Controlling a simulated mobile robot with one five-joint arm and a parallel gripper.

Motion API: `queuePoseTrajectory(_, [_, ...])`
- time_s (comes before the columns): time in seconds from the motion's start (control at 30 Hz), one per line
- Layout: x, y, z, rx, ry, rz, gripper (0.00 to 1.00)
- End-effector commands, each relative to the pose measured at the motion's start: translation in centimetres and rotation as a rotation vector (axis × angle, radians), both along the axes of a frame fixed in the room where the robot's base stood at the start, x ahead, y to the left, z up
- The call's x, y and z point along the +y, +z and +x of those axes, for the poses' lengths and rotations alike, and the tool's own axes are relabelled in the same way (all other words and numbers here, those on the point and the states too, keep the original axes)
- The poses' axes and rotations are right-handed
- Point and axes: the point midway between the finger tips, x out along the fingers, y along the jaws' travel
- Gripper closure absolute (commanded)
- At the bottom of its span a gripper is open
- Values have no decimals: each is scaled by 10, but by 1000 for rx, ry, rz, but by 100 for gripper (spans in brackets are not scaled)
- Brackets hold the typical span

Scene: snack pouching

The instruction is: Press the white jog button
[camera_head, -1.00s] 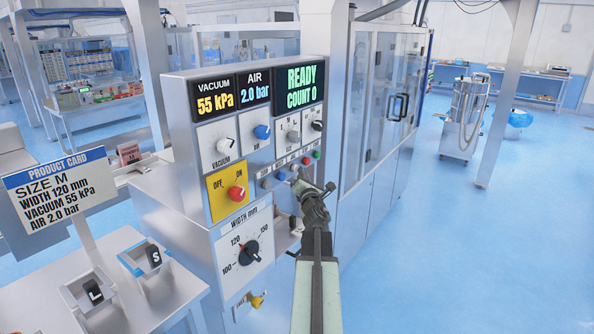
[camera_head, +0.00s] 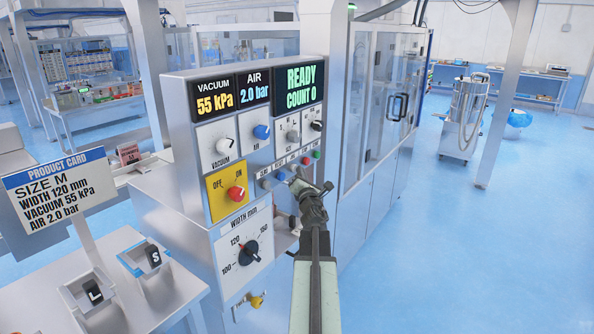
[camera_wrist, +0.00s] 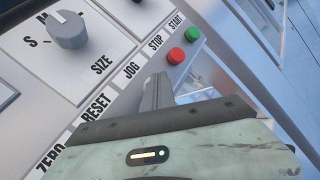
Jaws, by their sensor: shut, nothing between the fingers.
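The control panel (camera_head: 268,211) of the machine stands in the middle of the head view, with a slanted row of buttons. In the wrist view the row's labels read ZERO, RESET, JOG, STOP and START. My gripper (camera_wrist: 158,84) is shut and empty, its fingers at the JOG place, just left of the red stop button (camera_wrist: 176,56). The white jog button is hidden behind the fingers there, so I cannot tell whether they touch it. In the head view my gripper (camera_head: 295,181) is close to the button row, below the red and green buttons.
The green start button (camera_wrist: 192,34) is beside the red one. A grey size knob (camera_wrist: 68,30) sits above the row. The display (camera_head: 300,86) reads READY, COUNT 0. A red knob (camera_head: 236,193) on a yellow plate is to the left. Open floor lies right.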

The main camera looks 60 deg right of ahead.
Motion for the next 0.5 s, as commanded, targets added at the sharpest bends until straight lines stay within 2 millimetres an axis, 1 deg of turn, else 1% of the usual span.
queuePoseTrajectory(0.23, [1, 0, -12, 0, 1, -1, 100])
queuePoseTrajectory(0.5, [1, 0, -14, 1, 1, -1, 100])
